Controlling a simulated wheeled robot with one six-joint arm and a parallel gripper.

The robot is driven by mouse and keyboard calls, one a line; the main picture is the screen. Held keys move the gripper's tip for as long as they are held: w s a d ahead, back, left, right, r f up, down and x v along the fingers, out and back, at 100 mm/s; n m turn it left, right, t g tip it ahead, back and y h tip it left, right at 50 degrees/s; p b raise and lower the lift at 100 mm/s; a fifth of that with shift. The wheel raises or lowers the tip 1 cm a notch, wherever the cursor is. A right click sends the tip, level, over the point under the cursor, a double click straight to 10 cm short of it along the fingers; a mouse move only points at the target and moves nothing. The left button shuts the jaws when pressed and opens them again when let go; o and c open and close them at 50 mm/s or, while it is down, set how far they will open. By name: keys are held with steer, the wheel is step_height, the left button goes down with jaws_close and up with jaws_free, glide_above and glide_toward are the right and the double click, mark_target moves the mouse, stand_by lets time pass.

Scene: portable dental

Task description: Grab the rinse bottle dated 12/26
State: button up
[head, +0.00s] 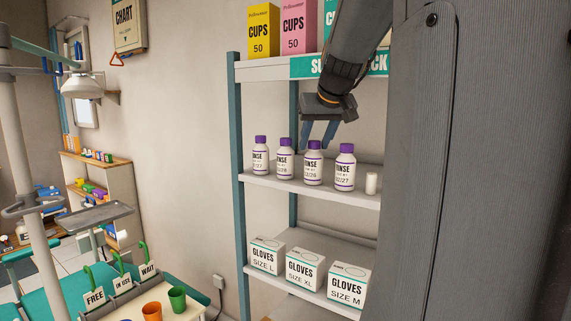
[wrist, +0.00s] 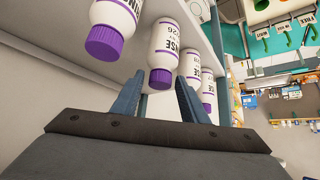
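Rinse bottles with purple caps stand in a row on the middle shelf in the head view. The third from the left (head: 313,168) has a small label date that seems to end in 26. In the wrist view this bottle (wrist: 165,48) shows "26", with its cap just beyond and between my fingers. My gripper (head: 317,143) is open and empty, its fingers pointing down near that bottle's cap in the head view. The fingers also show in the wrist view (wrist: 160,82). I see no contact with the bottle.
Neighbouring rinse bottles stand close: one on the right (head: 345,168), others on the left (head: 285,160) (head: 260,157). A small white cylinder (head: 372,183) stands at the row's right end. Cups boxes (head: 263,30) are above, glove boxes (head: 305,270) below. A teal shelf post (head: 238,160) bounds the left.

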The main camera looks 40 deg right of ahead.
mark_target(311, 152)
steer(key=p+x, duration=0.1)
steer(key=x, duration=0.4)
jaws_close()
